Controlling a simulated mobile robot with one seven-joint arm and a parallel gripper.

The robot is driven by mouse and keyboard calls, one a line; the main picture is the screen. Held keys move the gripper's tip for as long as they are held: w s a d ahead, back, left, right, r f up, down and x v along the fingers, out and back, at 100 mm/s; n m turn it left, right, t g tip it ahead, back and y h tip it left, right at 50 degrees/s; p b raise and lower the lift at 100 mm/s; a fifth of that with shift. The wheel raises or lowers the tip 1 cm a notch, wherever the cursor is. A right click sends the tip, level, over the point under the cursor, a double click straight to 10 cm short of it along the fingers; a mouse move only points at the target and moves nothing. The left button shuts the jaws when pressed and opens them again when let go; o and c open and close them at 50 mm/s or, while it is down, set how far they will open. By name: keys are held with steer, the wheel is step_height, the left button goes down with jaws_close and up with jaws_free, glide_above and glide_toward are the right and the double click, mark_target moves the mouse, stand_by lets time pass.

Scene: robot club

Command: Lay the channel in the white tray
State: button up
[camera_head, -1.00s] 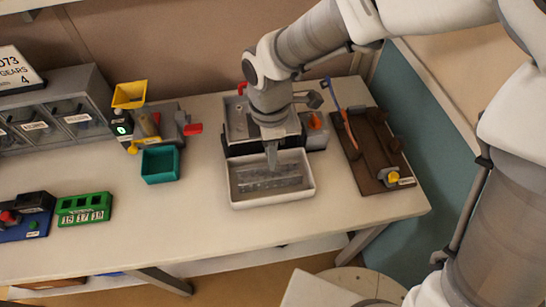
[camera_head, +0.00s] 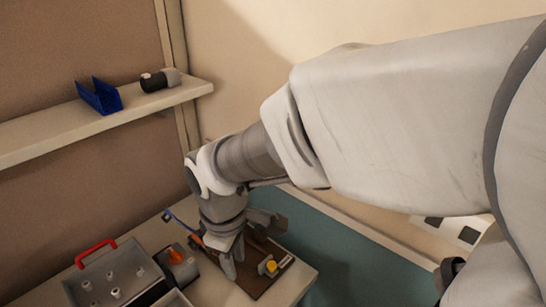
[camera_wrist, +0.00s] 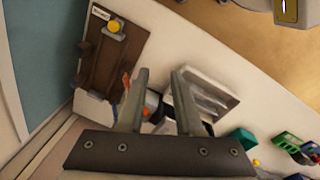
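The white tray (camera_wrist: 216,79) shows in the wrist view, right of my fingers and partly behind one of them. A grey metal channel (camera_wrist: 209,103) appears to lie inside it, partly hidden. In the head view only a corner of the white tray (camera_head: 176,299) shows at the bottom edge. My gripper (camera_wrist: 161,72) is open, with a clear gap between its two fingers and nothing held. In the head view my gripper (camera_head: 233,262) points down near the brown board, apart from the tray.
The brown board (camera_wrist: 110,58) carries a yellow knob (camera_wrist: 114,26). A grey box with a red handle (camera_head: 95,251) and an orange-topped device (camera_head: 177,256) stand beside it. A shelf (camera_head: 50,134) above holds a blue bin (camera_head: 99,96). A teal bin (camera_wrist: 243,138) sits beyond the tray.

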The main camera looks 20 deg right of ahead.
steer(key=s+d+r+m+t, duration=0.4)
steer(key=s+d+r+m, duration=0.2)
steer(key=d+r+m, duration=0.4)
steer(key=shift+d+r+m, duration=0.2)
steer(key=shift+d+m, duration=0.35)
steer(key=shift+m, duration=0.15)
steer(key=shift+s, duration=0.15)
